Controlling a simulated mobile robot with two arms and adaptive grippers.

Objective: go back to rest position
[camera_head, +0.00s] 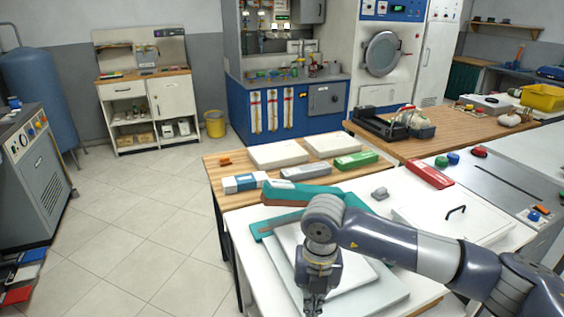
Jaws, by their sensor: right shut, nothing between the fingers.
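My right arm comes in from the lower right and reaches over the white table (237,220). My right gripper (313,303) points down at the bottom edge of the head view, over the light board on the table. It is shut, with nothing seen between its fingers. The arm hides part of the board and of the teal piece behind it. My left gripper is not in view.
Several boxes, among them a green box (356,160) and a red box (430,174), lie around the table's back. A wooden counter (450,130) stands behind at the right. Tiled floor (130,220) at the left is clear.

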